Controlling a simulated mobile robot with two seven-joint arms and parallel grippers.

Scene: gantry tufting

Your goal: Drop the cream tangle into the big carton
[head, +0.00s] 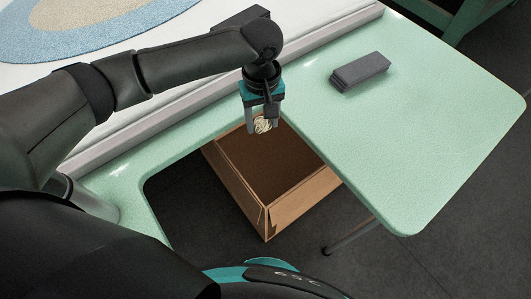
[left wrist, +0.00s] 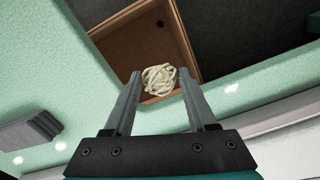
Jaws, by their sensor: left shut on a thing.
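The cream tangle (head: 262,124) is a small looped bundle of yarn. My left gripper (head: 263,126) is shut on it and holds it at the far edge of the big carton. In the left wrist view the tangle (left wrist: 160,79) sits between the fingertips of my left gripper (left wrist: 159,82). The big carton (head: 296,203) is an open brown box on the floor, in the cutout of the green table. The carton (left wrist: 128,28) also shows behind the tangle in the left wrist view. What I see of its inside is bare. My right gripper is not in view.
The light green table (head: 440,130) borders the carton. A folded dark grey cloth or block stack (head: 360,71) lies on the table at the right. A white work surface with a blue and cream round rug (head: 85,25) is at the back left. Dark floor shows around the carton.

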